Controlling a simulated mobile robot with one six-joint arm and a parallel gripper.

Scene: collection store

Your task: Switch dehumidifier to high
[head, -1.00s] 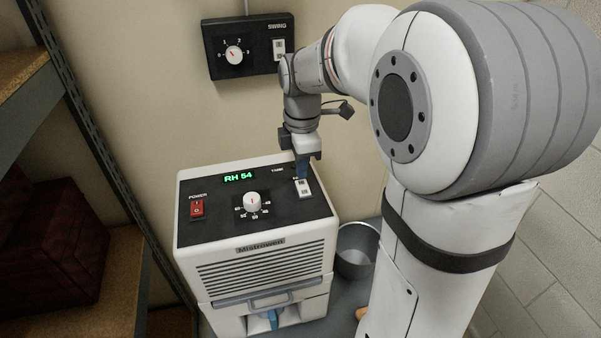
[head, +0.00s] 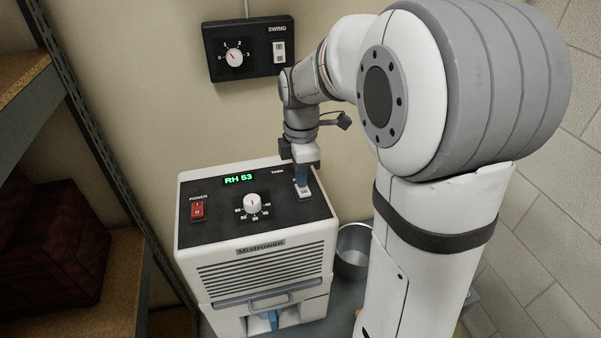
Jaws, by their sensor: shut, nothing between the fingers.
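The panel has a green display (head: 240,179) reading RH 53, a red power switch (head: 198,211) and a white dial (head: 252,203). A white rocker switch (head: 305,192) is at the panel's right. My gripper (head: 303,183) is shut and points down, its tips at this rocker and hiding its upper part. I cannot tell whether the tips touch it or which way it is tilted.
A black wall box (head: 249,47) labelled SWING has its own dial and white rocker. A metal bucket (head: 353,252) stands right of the dehumidifier. Shelving with a dark red box (head: 50,245) is on the left.

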